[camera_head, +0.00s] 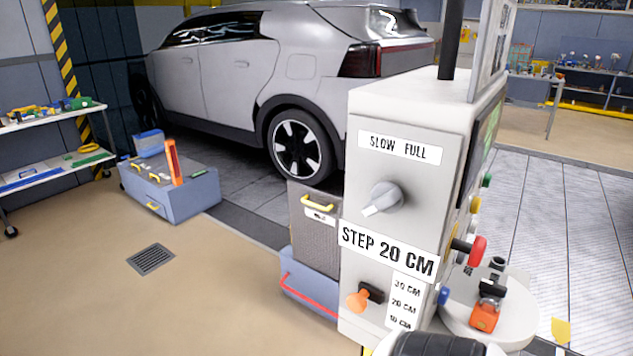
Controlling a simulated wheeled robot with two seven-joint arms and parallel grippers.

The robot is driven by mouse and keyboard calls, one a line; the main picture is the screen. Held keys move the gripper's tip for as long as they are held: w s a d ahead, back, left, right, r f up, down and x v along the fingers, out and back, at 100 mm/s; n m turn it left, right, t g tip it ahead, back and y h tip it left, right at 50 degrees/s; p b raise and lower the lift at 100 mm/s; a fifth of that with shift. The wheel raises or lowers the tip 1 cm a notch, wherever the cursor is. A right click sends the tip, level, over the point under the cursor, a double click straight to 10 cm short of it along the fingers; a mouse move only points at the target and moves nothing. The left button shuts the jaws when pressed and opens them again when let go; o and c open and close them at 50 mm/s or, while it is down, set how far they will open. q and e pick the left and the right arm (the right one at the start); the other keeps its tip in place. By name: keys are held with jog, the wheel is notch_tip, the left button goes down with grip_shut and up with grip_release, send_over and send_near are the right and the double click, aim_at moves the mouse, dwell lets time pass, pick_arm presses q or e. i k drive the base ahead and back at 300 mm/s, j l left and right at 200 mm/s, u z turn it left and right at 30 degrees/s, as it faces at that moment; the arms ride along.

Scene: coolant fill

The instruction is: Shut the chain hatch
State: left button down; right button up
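I cannot make out a part that is clearly the chain hatch. A dark grey box (316,240) with a yellow handle (318,204) and a small unreadable label stands behind the white control cabinet (363,240). Its right side is hidden by the cabinet, so I cannot tell whether it has a hatch or whether one is open. Neither of my grippers shows. A rounded black and white part at the bottom edge seems to be my own arm.
The cabinet carries a grey knob (383,197), an orange lever (358,300) and a red knob (470,249). A round shelf (520,320) holds an orange padlock-like item (485,317). A blue-grey chest (180,197) stands left. The car (230,70) is behind. Floor at front left is clear.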

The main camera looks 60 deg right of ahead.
aim_at(315, 215)
jog(key=i+l+z, duration=0.1)
jog(key=i+z, duration=0.3)
jog(key=i, duration=0.15)
jog(key=i+z, duration=0.45)
jog(key=i, duration=0.15)
jog(key=i+j+z, duration=0.4)
jog(key=i, duration=0.15)
jog(key=i+l+z, duration=0.25)
jog(key=i+z, duration=0.6)
jog(key=i+l, duration=0.05)
